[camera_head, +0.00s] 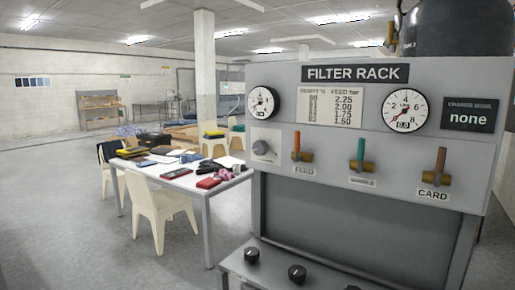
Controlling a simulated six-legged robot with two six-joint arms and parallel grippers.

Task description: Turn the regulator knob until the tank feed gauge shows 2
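The grey filter rack (350,215) fills the right half of the head view. A round gauge (263,103) sits at its upper left, with a needle and a small number window too small to read surely. A second gauge (405,110) sits at the upper right; its window seems to show 0.0. I cannot read which gauge is the tank feed one. Neither of my grippers is in view.
Three valve levers, orange (296,146), green (360,152) and brown (440,160), stick out beside the knob. Black knobs (297,273) stand on the lower ledge. A chart (331,107) hangs between the gauges. A cluttered table (206,195) and cream chair (158,212) stand at left.

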